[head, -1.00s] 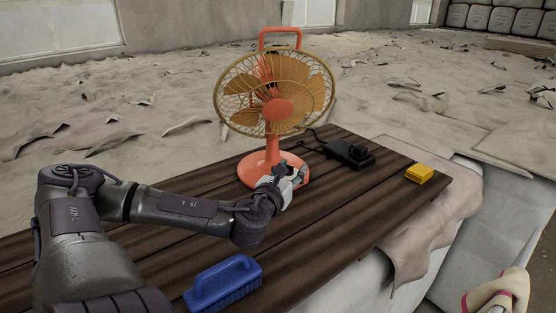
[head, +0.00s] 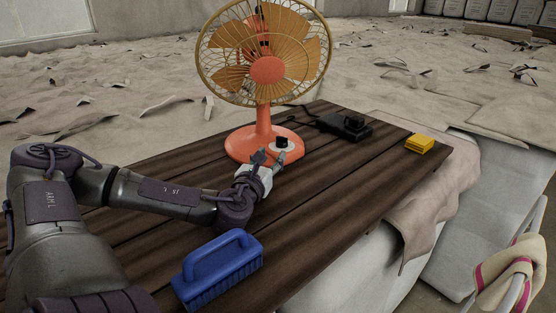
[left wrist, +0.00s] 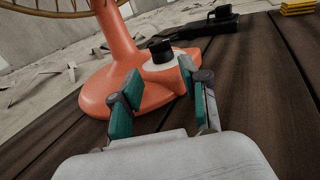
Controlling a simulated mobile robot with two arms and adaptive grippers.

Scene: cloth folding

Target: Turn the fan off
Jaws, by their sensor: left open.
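The orange fan (head: 262,70) with a yellow-brown cage stands upright on the dark plank table (head: 330,195). Its orange base carries a black knob (head: 281,142) on a pale round plate, facing my left gripper. My left gripper (head: 269,156) is open and empty, just in front of the base. In the left wrist view the knob (left wrist: 161,50) stands beyond the two green-padded fingers (left wrist: 160,95), with no contact that I can make out. The knob's setting cannot be read. My right gripper is not in view.
A blue brush (head: 218,268) lies at the table's front edge, close to my left forearm. A black device (head: 346,124) with a cable and a yellow block (head: 419,144) lie to the right. A cloth (head: 430,205) hangs by the table's right edge.

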